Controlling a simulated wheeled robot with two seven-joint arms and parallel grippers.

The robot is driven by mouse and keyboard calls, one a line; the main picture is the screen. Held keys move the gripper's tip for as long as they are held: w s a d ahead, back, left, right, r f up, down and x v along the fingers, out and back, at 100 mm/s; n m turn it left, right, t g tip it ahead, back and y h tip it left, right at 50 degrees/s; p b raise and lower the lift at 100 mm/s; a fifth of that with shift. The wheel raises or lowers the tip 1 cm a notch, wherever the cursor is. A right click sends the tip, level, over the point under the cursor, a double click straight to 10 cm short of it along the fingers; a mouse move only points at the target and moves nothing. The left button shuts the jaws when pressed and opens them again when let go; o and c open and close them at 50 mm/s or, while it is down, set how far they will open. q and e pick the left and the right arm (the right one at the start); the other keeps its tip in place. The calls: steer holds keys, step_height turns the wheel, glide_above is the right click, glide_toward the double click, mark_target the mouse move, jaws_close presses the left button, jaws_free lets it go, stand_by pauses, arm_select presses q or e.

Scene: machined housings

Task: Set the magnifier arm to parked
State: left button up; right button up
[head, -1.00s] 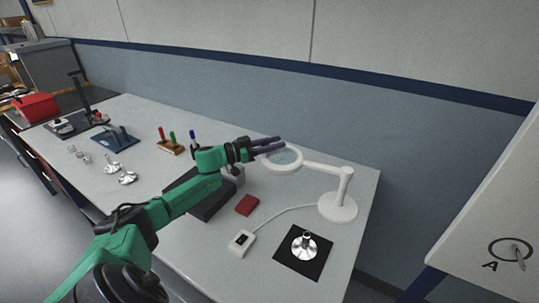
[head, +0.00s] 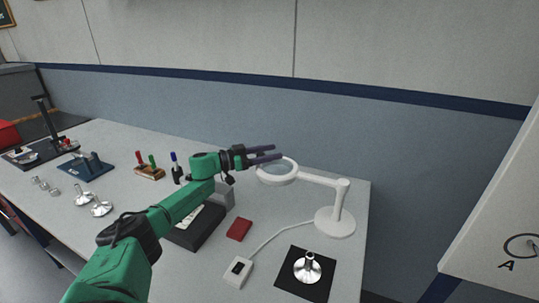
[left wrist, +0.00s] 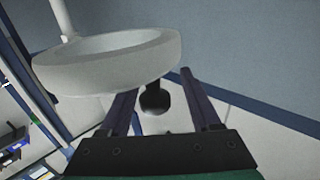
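The magnifier is white, with a round base (head: 335,222), a short post, a jointed arm (head: 318,180) reaching left, and a ring-shaped lens head (head: 277,172). In the left wrist view the ring (left wrist: 107,62) is large and close, overlapping the left finger in the picture. A dark round knob (left wrist: 155,98) shows between the fingers (left wrist: 160,100); I cannot tell whether they touch it. My right gripper is not in view.
A silver part (head: 307,267) stands on a black mat (head: 290,283). Marker pens in a wooden holder (head: 149,172) stand left. A white panel (head: 500,225) is at right.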

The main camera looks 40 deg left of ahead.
arm_select(q)
steer(key=shift+w+f, duration=0.1)
steer(key=shift+f, duration=0.05)
steer(key=v, duration=1.4)
steer(key=shift+s, duration=0.25)
steer(key=shift+a+f, duration=0.1)
